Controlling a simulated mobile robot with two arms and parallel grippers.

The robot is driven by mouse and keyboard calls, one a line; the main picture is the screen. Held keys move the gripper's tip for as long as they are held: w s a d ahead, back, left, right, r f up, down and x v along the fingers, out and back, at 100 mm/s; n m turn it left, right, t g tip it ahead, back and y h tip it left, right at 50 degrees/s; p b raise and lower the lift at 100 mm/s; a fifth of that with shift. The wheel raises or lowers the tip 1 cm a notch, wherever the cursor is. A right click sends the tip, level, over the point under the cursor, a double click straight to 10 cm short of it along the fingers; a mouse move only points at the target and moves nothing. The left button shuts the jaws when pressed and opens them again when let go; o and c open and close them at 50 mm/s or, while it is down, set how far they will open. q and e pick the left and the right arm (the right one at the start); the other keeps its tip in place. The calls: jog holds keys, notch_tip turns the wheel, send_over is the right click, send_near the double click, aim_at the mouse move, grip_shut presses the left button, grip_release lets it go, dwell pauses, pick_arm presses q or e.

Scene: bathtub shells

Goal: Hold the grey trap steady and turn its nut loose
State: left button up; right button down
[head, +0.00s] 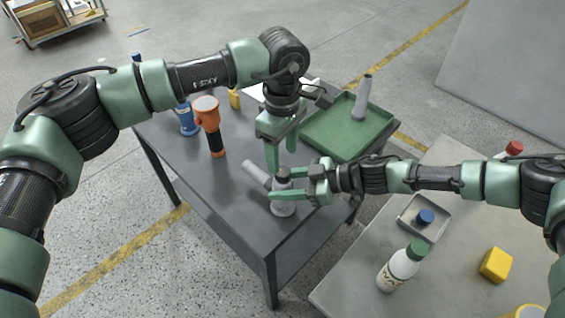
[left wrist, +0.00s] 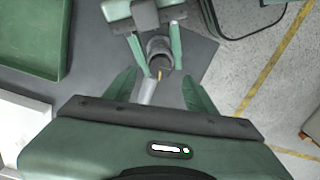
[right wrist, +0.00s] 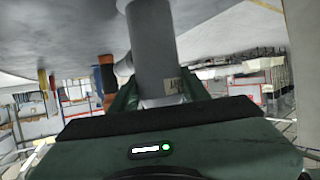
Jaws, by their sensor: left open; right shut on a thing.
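The grey trap (head: 284,208) stands on the dark table, with a side pipe (head: 256,174) slanting up to the left. It also shows in the left wrist view (left wrist: 158,47) and close up in the right wrist view (right wrist: 152,50). My right gripper (head: 281,186) comes in from the right and is shut on the trap's upright body. My left gripper (head: 281,163) is open just above the trap, pointing down; in its wrist view the fingers are apart on either side of the pipe. A dark part at the trap's top may be the nut, partly hidden by the fingers.
A green tray (head: 322,146) holding a grey cylinder (head: 364,98) is at the back right. An orange and black torch (head: 208,115) and a blue item (head: 187,119) stand at the back left. A side table (head: 352,290) bears a white bottle (head: 398,271). The dark table's front left is clear.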

aim_at(282, 170)
pick_arm(q)
notch_tip(282, 170, up, 7)
dwell(0.3)
jog(key=shift+r, duration=0.1)
pick_arm(e)
jog(key=c, duration=0.6)
grip_release()
jog(key=shift+c, duration=0.2)
